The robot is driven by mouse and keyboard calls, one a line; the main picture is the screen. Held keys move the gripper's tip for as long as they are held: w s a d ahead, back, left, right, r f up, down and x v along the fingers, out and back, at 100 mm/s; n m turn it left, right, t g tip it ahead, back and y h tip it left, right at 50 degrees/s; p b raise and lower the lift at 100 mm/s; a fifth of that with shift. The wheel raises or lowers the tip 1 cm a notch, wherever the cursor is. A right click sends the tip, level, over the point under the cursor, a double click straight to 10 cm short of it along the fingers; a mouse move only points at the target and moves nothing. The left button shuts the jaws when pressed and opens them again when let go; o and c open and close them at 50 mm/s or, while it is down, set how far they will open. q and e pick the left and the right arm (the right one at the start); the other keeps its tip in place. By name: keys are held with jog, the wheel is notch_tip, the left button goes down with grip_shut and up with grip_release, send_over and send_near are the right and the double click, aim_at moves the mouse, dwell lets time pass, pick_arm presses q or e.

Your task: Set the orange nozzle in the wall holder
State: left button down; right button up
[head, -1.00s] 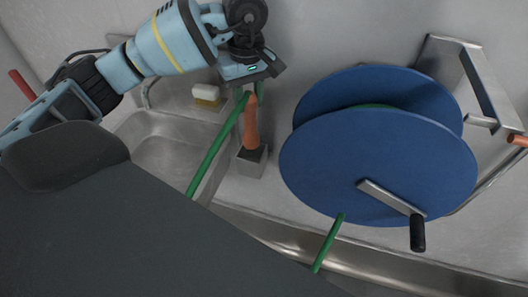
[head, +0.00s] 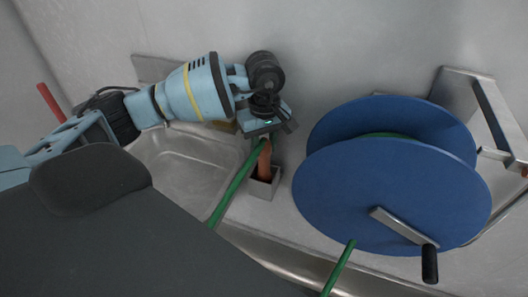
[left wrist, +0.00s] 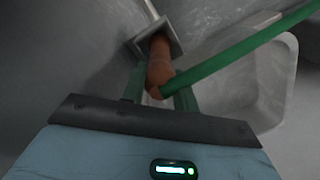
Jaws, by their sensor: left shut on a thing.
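The orange nozzle (head: 265,160) is in my left gripper (head: 268,138), with a green hose joined to its upper end. It points down, with its lower end inside the grey square wall holder (head: 262,189). The left wrist view shows the nozzle (left wrist: 160,66) between the fingers of the left gripper (left wrist: 160,92), its far end within the holder's square rim (left wrist: 137,44). How deep it sits, and whether it rests on the bottom, I cannot tell. My right gripper is not in view.
A green hose (head: 235,186) runs down-left from the nozzle. A big blue hose reel (head: 385,195) with a crank handle (head: 429,262) stands to the right.

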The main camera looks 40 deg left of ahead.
pick_arm(q)
jog(key=shift+f, duration=1.4)
jog(key=shift+f, duration=0.2)
jog(key=c, duration=1.1)
grip_release()
notch_tip(320, 180, up, 12)
jog(key=shift+r+b, duration=0.2)
jog(key=shift+b, duration=0.15)
